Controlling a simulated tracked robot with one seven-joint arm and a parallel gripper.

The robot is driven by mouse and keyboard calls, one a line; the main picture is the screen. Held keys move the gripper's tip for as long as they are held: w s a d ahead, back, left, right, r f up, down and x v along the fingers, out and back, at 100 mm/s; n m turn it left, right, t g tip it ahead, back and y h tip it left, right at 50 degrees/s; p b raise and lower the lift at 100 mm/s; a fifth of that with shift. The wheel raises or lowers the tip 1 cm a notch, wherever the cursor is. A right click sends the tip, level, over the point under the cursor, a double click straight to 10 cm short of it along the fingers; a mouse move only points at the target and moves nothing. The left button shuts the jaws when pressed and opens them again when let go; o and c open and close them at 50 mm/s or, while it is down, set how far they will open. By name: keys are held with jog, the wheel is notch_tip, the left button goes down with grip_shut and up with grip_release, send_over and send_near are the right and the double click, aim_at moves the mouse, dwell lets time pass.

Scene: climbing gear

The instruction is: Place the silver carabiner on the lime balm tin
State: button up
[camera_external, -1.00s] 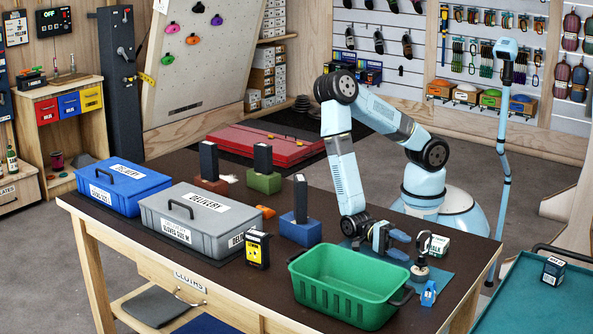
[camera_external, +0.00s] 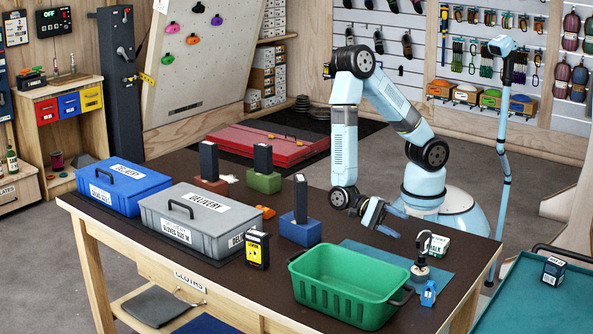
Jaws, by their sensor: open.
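My gripper (camera_external: 381,222) is open above the back right of the table, with its light blue fingers pointing down and right. Nothing shows between the fingers. To its right, a small round metallic piece (camera_external: 420,272) stands on the teal mat (camera_external: 392,258), with a dark-edged ring (camera_external: 424,241) upright above it. I cannot tell whether this ring is the silver carabiner. A white and green box (camera_external: 438,246) stands just behind it. I cannot pick out the lime balm tin with certainty. My gripper is apart from all of these.
A green basket (camera_external: 345,292) stands in front of the mat, with a small blue item (camera_external: 428,294) to its right. Blue blocks with a dark upright piece (camera_external: 300,215), a yellow-black box (camera_external: 257,250) and grey (camera_external: 200,220) and blue (camera_external: 122,185) delivery boxes stand further left.

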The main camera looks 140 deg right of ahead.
jog(key=s+d+r+n+t+h, duration=0.1)
jog(key=s+d+r+n+h, duration=0.2)
jog(key=n, duration=0.7)
jog(key=s+d+r+n+t+h, duration=0.2)
jog(key=s+d+r+n+h, duration=0.2)
jog(key=s+r+n+h, duration=0.4)
jog(key=s+d+r+n+t+h, duration=0.1)
jog(key=s+d+r+n+h, duration=0.2)
jog(key=s+r+n, duration=0.8)
notch_tip(320, 180, up, 4)
jog(key=n+h, duration=0.2)
jog(key=n, duration=0.1)
jog(key=shift+s+d, duration=0.35)
jog(key=shift+s, duration=0.05)
